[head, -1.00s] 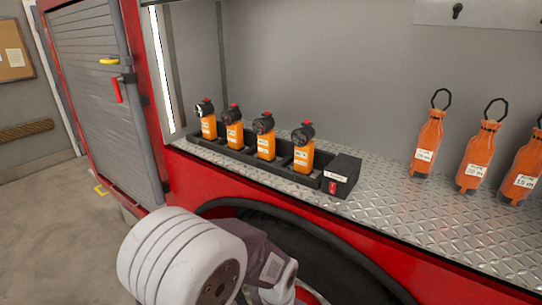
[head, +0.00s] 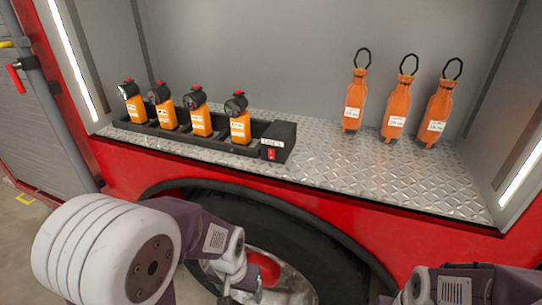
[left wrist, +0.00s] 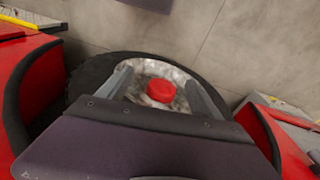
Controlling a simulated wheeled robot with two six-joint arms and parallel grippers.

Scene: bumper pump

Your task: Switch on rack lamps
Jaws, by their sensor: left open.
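Several orange lamps with dark heads and red tops stand upright in a black rack (head: 190,140) on the shelf, at left in the head view. The first lamp (head: 134,101) shows a whitish lens; I cannot tell if it is lit. The second (head: 163,108), third (head: 201,122) and rightmost lamp (head: 240,126) have dark heads. A black box (head: 280,142) with a red switch (head: 271,154) sits at the rack's right end. My left gripper (left wrist: 160,82) is open and empty, below the shelf by the wheel, apart from the lamps. My right gripper is out of view.
Several orange labelled bottles with black loops, one in the middle (head: 396,108), stand at right on the tread-plate shelf (head: 340,172). The shelf between is clear. The red truck side and a black tyre (head: 320,235) with a red hub (left wrist: 161,90) lie below.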

